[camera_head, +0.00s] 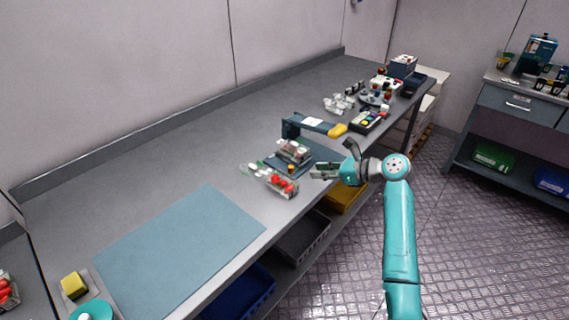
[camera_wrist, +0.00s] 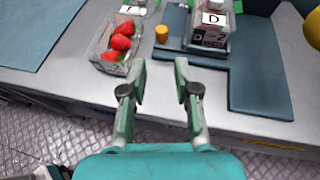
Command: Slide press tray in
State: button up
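The press (camera_head: 315,125) stands on the bench with a dark blue frame and a yellow handle end; part of the yellow shows at the right edge in the wrist view (camera_wrist: 314,28). A clear box labelled D (camera_wrist: 212,30) sits on a small grey-blue tray (camera_wrist: 208,51) on the press's dark blue base plate (camera_wrist: 262,90). An orange knob (camera_wrist: 161,33) stands left of the tray in the wrist view. My gripper (camera_wrist: 161,82) is open and empty, in front of the tray and knob, apart from both. In the head view it is at the bench's front edge (camera_head: 332,163).
A clear punnet of red berries (camera_wrist: 117,42) sits left of the knob, close to my gripper. A blue mat (camera_head: 180,250) lies bare on the left of the bench. A colour-button box (camera_head: 368,121) and other items stand farther back. Bins (camera_head: 300,238) sit under the bench.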

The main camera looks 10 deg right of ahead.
aim_at(291, 166)
jog(key=shift+w+r, duration=0.35)
jog(key=shift+w+a, duration=0.15)
jog(key=shift+a, duration=0.05)
jog(key=x, duration=1)
jog(key=shift+a+f, duration=0.1)
jog(key=shift+a, duration=0.05)
grip_shut()
